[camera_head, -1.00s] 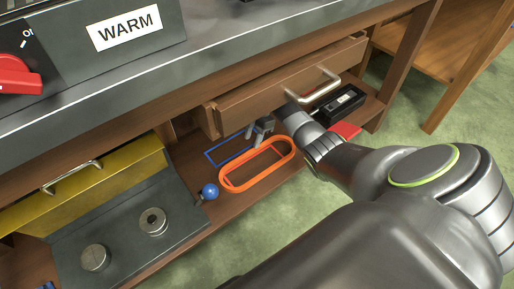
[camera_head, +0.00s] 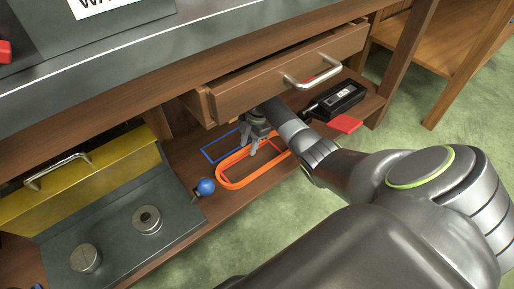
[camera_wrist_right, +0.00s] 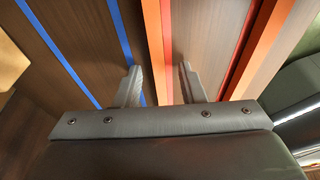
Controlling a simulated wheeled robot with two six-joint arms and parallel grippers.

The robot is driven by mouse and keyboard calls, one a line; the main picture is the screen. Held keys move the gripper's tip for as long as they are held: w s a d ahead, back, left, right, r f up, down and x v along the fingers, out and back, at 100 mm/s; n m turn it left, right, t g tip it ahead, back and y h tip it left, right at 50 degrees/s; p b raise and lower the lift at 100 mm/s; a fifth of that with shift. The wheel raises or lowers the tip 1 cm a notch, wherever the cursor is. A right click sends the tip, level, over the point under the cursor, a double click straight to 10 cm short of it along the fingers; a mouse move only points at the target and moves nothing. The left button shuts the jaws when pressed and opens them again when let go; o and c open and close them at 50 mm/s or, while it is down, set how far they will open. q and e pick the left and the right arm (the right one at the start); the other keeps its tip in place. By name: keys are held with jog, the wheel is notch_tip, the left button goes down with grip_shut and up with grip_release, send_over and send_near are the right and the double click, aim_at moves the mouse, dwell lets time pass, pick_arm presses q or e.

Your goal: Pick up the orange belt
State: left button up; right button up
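The orange belt (camera_head: 222,181), a long closed loop with rounded ends, lies on the wooden lower shelf under the drawer. My right gripper (camera_head: 262,147) reaches in from the right and points down at the belt's far long side. In the right wrist view its two fingers (camera_wrist_right: 160,88) are apart, and one strand of the orange belt (camera_wrist_right: 157,45) runs between them. The other strand lies to the right. I cannot tell whether the fingers touch the belt. My left gripper is not in view.
A blue rectangular outline (camera_head: 212,154) lies just behind the belt, and a blue ball (camera_head: 206,187) is at its left end. The drawer (camera_head: 290,72) with a metal handle overhangs the shelf. A black box (camera_head: 337,100) and red piece (camera_head: 345,124) lie right.

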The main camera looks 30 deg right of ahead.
grip_shut()
jog(key=shift+r, duration=0.25)
